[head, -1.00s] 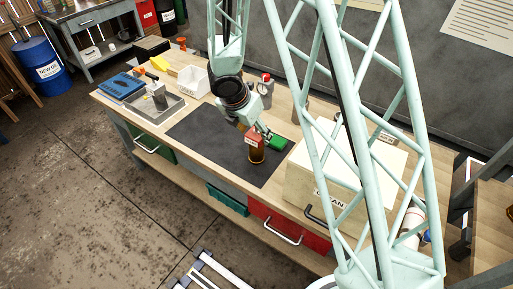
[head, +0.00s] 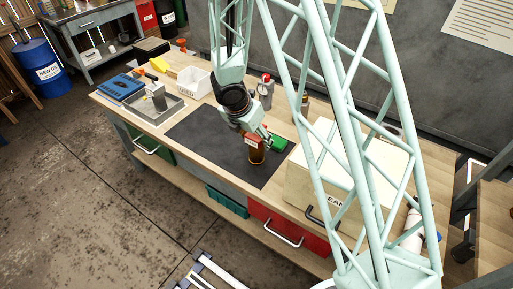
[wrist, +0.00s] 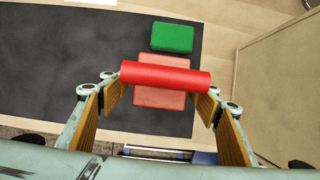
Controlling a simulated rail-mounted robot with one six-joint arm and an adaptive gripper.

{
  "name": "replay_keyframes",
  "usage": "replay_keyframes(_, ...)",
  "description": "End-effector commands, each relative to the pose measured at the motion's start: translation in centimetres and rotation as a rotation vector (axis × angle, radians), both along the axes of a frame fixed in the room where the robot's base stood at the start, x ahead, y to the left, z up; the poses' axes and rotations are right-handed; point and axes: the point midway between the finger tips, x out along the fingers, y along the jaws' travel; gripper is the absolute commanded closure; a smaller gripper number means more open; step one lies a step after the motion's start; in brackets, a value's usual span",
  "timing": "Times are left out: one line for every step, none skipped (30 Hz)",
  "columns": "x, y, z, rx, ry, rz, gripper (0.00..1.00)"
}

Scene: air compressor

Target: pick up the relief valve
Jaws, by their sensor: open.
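A red cylinder (wrist: 165,77) lies crosswise between the fingers of my gripper (wrist: 158,103) in the wrist view. Under it is a flat red block (wrist: 160,96), with a green block (wrist: 172,37) just beyond. I cannot tell for certain which red part is the relief valve. In the head view my gripper (head: 259,138) is low over the mat, close to the red part (head: 252,141) and the green block (head: 279,144). The arm partly hides them.
A dark mat (head: 205,137) covers the middle of the wooden bench. A cream box (head: 310,185) stands on the right, partly behind my frame. A grey tray (head: 160,108) and white bin (head: 195,82) stand left.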

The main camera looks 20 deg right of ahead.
Motion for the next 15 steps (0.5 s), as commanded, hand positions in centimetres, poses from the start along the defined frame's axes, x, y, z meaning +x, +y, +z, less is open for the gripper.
replay_keyframes(0.12, -0.21, -0.67, -0.001, 0.001, 0.000, 0.43)
replay_keyframes(0.17, -0.29, -0.89, -0.001, 0.001, 0.000, 0.43)
replay_keyframes(0.25, -0.39, -1.14, -0.001, 0.001, 0.000, 0.43)
replay_keyframes(0.31, -0.45, -1.29, 0.000, 0.000, 0.000, 0.43)
replay_keyframes(0.35, -0.50, -1.42, 0.000, 0.000, 0.000, 0.43)
replay_keyframes(0.39, -0.55, -1.54, 0.000, 0.000, -0.001, 0.43)
replay_keyframes(0.40, -0.57, -1.61, 0.000, 0.000, -0.001, 0.43)
replay_keyframes(0.42, -0.59, -1.64, 0.000, 0.000, -0.001, 0.43)
replay_keyframes(0.42, -0.60, -1.66, 0.000, 0.000, -0.001, 0.43)
replay_keyframes(0.43, -0.60, -1.64, 0.000, 0.000, -0.001, 0.43)
replay_keyframes(0.42, -0.60, -1.63, 0.000, 0.000, -0.001, 0.43)
replay_keyframes(0.43, -0.60, -1.62, 0.000, 0.000, -0.001, 0.43)
replay_keyframes(0.43, -0.59, -1.61, 0.000, 0.000, -0.001, 0.43)
replay_keyframes(0.43, -0.59, -1.61, 0.000, 0.000, -0.001, 0.43)
replay_keyframes(0.43, -0.59, -1.61, 0.000, 0.000, -0.001, 0.43)
